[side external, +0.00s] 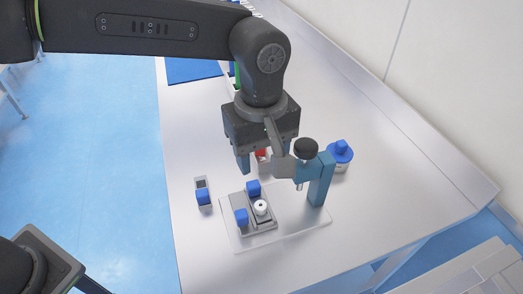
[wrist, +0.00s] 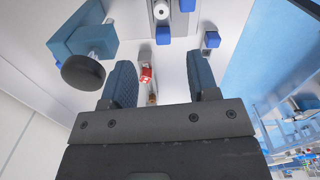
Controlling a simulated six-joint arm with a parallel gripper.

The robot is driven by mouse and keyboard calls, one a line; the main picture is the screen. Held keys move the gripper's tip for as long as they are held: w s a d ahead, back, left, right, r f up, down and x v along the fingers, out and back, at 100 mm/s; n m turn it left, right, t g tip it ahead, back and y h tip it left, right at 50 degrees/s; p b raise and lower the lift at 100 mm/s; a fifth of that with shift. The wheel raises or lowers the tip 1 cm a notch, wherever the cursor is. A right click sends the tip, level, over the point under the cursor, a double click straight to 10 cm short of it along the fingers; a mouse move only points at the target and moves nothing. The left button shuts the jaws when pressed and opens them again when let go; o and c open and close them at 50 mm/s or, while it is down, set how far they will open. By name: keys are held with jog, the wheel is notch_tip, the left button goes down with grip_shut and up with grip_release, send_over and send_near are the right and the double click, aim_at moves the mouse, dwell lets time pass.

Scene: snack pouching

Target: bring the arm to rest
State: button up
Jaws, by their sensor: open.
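My gripper (side external: 258,165) hangs over the middle of the table, pointing down. In the wrist view its two blue fingers (wrist: 161,72) stand wide apart with nothing gripped between them. A small red and white item (wrist: 146,75) shows in the gap, apparently below the fingertips on a narrow grey piece. It is partly hidden behind the gripper in the side view (side external: 261,154).
Near the gripper stands a blue post fixture (side external: 320,180) with a black knob (side external: 306,149). A grey fixture (side external: 264,223) with blue blocks and a white round part sits on a clear plate (side external: 293,228). A small blue-grey block (side external: 203,196) and a blue-topped container (side external: 340,154) flank them.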

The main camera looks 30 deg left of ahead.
dwell(0.3)
jog(key=s+a+r+m+t, duration=0.15)
jog(key=a+r, duration=0.25)
jog(key=a, duration=0.4)
jog(key=s+a+r+m+t, duration=0.1)
jog(key=a+r+m, duration=0.2)
jog(key=a, duration=0.5)
jog(key=s+a+f+m+t, duration=0.3)
jog(key=s+a+m, duration=0.2)
jog(key=s+a, duration=0.7)
jog(key=shift+a+m, duration=0.35)
jog(key=shift+a, duration=0.1)
jog(key=shift+c, duration=0.2)
